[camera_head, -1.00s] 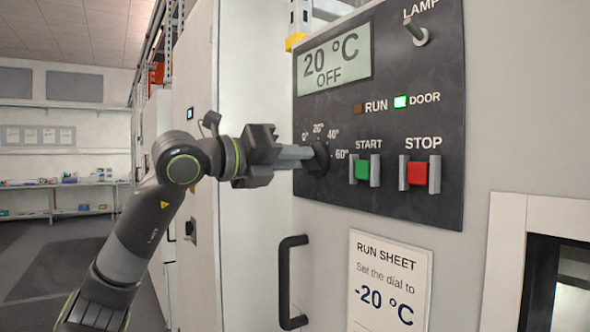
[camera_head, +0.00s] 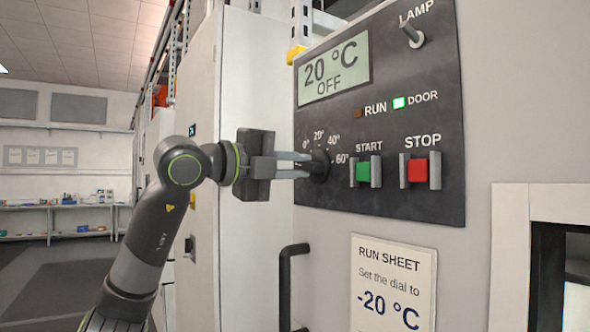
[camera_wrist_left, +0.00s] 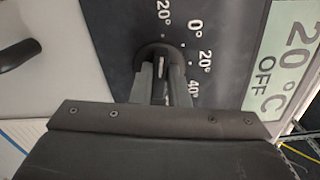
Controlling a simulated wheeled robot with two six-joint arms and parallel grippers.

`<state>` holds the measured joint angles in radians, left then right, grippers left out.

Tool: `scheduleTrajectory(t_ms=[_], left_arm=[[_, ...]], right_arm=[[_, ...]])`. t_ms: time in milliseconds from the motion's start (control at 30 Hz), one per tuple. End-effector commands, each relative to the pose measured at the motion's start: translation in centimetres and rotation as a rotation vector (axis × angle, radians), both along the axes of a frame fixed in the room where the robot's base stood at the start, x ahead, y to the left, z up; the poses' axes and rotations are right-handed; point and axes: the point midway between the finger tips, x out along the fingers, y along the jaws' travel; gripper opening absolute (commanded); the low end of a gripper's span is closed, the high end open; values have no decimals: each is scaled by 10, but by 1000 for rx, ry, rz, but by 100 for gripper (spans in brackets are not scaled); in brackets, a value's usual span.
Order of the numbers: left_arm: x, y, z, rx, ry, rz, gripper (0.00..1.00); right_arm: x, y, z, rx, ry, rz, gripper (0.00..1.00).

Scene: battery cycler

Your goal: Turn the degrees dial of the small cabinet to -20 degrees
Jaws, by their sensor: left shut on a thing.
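The black degrees dial (camera_head: 319,165) sits on the dark control panel, below the display (camera_head: 334,74), which reads 20 °C OFF. My left gripper (camera_head: 306,165) is shut on the dial from the left, its two grey fingers on either side of the grip. In the left wrist view the dial (camera_wrist_left: 160,58) shows between the fingertips (camera_wrist_left: 160,75), with scale marks around it. The dial's pointer is too small to read surely. The run sheet (camera_head: 392,285) below says to set the dial to -20 °C. My right gripper is not in view.
The green START button (camera_head: 363,170) and red STOP button (camera_head: 418,171) stand between guards right of the dial. A lamp switch (camera_head: 412,33) is at the top right. A black door handle (camera_head: 286,287) sticks out below the dial.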

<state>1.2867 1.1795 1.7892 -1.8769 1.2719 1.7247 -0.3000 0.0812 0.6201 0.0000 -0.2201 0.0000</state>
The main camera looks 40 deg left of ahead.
Motion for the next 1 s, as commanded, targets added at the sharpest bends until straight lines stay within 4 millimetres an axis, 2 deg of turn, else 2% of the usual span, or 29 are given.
scheduleTrajectory(t_ms=[567, 600, 733, 1000], left_arm=[[0, 1, 0, -30, 12, 1, 0], [0, 0, 0, -30, 12, 1, 20], [0, 0, 0, -29, 12, 1, 36], [0, 0, 0, -27, 11, 1, 36]], right_arm=[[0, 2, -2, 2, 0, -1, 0], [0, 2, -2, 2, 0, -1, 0], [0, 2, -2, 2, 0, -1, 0], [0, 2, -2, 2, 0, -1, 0]])
